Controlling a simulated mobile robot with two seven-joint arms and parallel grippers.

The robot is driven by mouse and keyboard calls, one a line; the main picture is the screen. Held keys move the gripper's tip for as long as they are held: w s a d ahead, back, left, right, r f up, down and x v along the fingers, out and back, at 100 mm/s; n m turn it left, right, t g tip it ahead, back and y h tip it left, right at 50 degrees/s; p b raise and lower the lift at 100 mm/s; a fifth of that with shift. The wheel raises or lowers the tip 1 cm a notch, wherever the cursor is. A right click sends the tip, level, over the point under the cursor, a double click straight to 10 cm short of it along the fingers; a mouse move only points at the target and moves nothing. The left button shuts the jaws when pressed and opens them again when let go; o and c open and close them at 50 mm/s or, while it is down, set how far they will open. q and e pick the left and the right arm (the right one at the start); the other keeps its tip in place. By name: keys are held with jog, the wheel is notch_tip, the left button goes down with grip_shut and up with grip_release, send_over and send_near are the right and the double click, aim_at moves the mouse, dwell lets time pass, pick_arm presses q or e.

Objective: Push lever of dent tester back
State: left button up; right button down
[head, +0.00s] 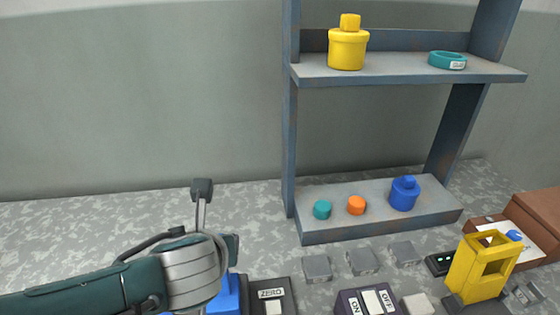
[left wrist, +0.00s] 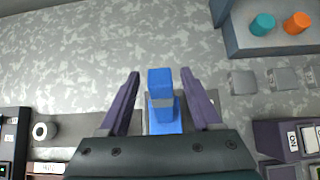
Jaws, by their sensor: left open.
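In the left wrist view a blue upright block with a grey band (left wrist: 161,100) stands on a blue base (left wrist: 172,126); it appears to be the dent tester's lever. My left gripper (left wrist: 160,76) is open, its two purple fingers on either side of the block, with a visible gap at each side. In the head view my left arm covers most of this device; only part of its blue body (head: 229,296) shows beside my wrist. Whether the fingers reach down to the lever's height is hard to tell. My right gripper is in neither view.
A ZERO-labelled dark box (head: 272,293) stands right of the blue device, then an ON/OFF switch box (head: 347,301). A yellow frame (head: 481,266) stands farther right. The shelf (head: 350,235) holds teal, orange, blue and yellow items. The table behind my left gripper is clear.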

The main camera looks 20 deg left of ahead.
pick_arm(q)
jog(key=p+v, duration=0.1)
jog(key=v, duration=0.3)
jog(key=shift+s+d+r, duration=0.1)
jog(key=shift+s+r, duration=0.15)
